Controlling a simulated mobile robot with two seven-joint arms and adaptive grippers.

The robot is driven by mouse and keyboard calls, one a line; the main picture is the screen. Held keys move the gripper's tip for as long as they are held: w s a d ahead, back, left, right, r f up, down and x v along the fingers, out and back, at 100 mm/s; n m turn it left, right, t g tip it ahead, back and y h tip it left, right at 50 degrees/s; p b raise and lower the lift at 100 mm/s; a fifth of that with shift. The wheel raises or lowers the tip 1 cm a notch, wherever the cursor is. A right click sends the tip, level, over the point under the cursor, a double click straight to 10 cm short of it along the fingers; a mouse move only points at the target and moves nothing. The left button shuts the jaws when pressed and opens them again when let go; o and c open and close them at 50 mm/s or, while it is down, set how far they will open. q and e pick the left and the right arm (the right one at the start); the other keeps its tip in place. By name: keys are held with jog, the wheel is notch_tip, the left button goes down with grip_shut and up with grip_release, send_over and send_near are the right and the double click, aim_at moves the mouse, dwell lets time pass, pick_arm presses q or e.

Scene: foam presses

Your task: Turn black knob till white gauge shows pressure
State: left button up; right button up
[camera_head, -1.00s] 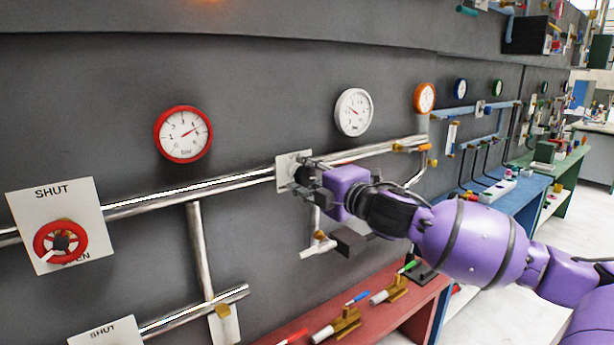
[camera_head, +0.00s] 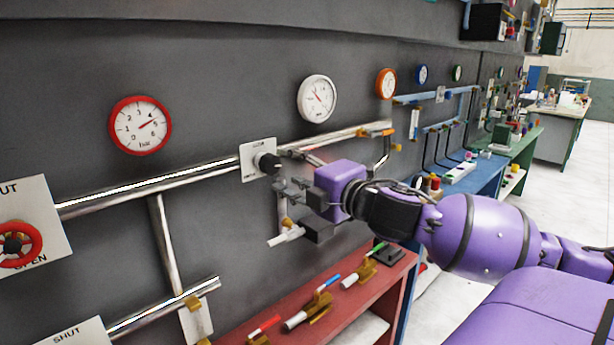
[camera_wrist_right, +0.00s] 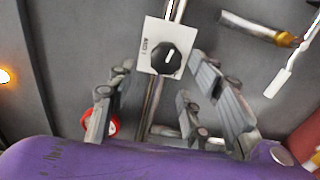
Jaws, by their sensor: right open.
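The black knob (camera_head: 267,163) sits on a pale square plate (camera_head: 248,171) on the pipe along the dark wall. In the right wrist view the knob (camera_wrist_right: 169,57) shows a white pointer mark tilted slightly right of up. The white gauge (camera_head: 317,98) hangs above and right of the knob; its needle is visible, but its reading is too small to tell. My right gripper (camera_head: 287,190) is open and empty, just below and right of the knob and apart from it. In the wrist view the knob lies between and beyond the spread fingers (camera_wrist_right: 162,75). My left gripper is not in view.
A red gauge (camera_head: 140,125) and a red handwheel (camera_head: 18,244) are at left. An orange gauge (camera_head: 386,83) is farther right. A white-handled valve (camera_head: 286,236) hangs below my gripper. A red bench (camera_head: 262,314) with several small valves stands beneath.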

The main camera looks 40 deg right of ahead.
jog(key=shift+s+d, duration=0.15)
jog(key=shift+s, duration=2.05)
jog(key=s+d+f+m+g+h, duration=0.1)
jog(key=s+d+f+m+g, duration=0.2)
jog(key=f, duration=0.8)
jog(key=s+d+f+m+h, duration=0.15)
jog(key=f+m, duration=0.25)
jog(key=f, duration=0.7)
jog(key=s+d+f+m+g+h, duration=0.1)
jog(key=s+d+f+m+g, duration=0.2)
jog(key=f, duration=0.8)
jog(key=s+a+f+m+g, duration=0.1)
jog(key=s+a+f+m, duration=0.3)
jog(key=f, duration=0.4)
jog(key=s+a+f+m, duration=0.1)
jog(key=s+a+f, duration=0.35)
jog(key=f, duration=0.35)
jog(key=s+a+f+m+g+y, duration=0.1)
jog(key=s+a+f, duration=0.3)
jog(key=a, duration=0.5)
jog(key=s+a+f+m+g+y, duration=0.1)
jog(key=s+a+f, duration=0.3)
jog(key=a, duration=0.5)
jog(key=shift+s+a+f+m, duration=0.2)
jog(key=shift+f+m, duration=0.25)
jog(key=shift+m, duration=0.45)
